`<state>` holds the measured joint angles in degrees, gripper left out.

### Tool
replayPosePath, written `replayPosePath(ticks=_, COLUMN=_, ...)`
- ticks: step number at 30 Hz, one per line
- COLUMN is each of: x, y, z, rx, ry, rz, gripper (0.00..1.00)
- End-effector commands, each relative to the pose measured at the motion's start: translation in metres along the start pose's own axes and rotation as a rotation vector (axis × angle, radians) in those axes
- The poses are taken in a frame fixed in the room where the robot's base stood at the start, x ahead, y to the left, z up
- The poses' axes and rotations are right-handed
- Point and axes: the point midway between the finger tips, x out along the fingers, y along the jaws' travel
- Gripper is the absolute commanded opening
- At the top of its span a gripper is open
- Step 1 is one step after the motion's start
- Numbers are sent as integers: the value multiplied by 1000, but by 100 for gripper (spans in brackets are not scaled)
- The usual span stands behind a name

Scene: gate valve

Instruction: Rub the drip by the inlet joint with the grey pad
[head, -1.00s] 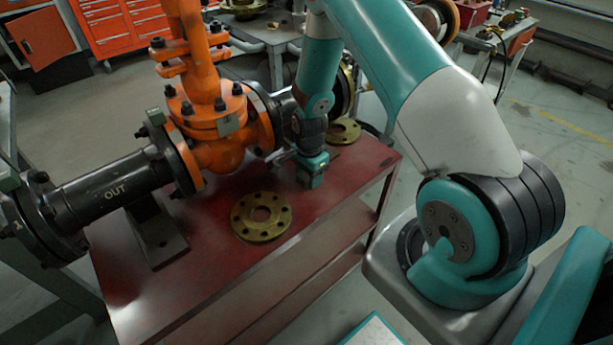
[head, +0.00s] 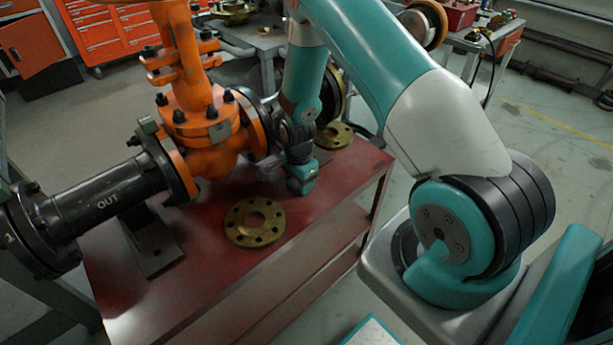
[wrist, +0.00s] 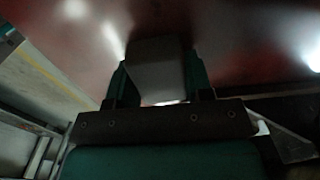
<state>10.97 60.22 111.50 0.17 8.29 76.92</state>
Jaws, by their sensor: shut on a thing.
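The grey pad (wrist: 157,68) is held between the two fingers of my gripper (wrist: 160,85) in the wrist view, which is dark. The red bench top (wrist: 230,35) fills the view behind the pad; I cannot tell whether the pad touches it. In the head view my wrist and gripper (head: 270,165) are low over the bench, beside the orange gate valve (head: 210,135) on its right side. My arm hides the inlet joint there. I cannot make out the drip in either view.
A brass flange (head: 257,222) lies on the red bench (head: 215,265) in front of the valve. Another brass flange (head: 334,135) lies behind my wrist. The black outlet pipe (head: 105,200) runs left from the valve. The bench's front right is clear.

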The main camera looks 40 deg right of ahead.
Motion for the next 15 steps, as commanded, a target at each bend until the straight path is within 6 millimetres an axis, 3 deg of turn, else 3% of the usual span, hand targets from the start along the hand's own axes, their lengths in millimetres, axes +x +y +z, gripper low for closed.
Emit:
replayPosePath(ticks=9, x=-1, y=1, z=1, rx=-1, ry=-5, rz=1, gripper=13)
replayPosePath(ticks=15, x=-18, y=1, z=-1, rx=1, ry=-3, rz=0, gripper=13)
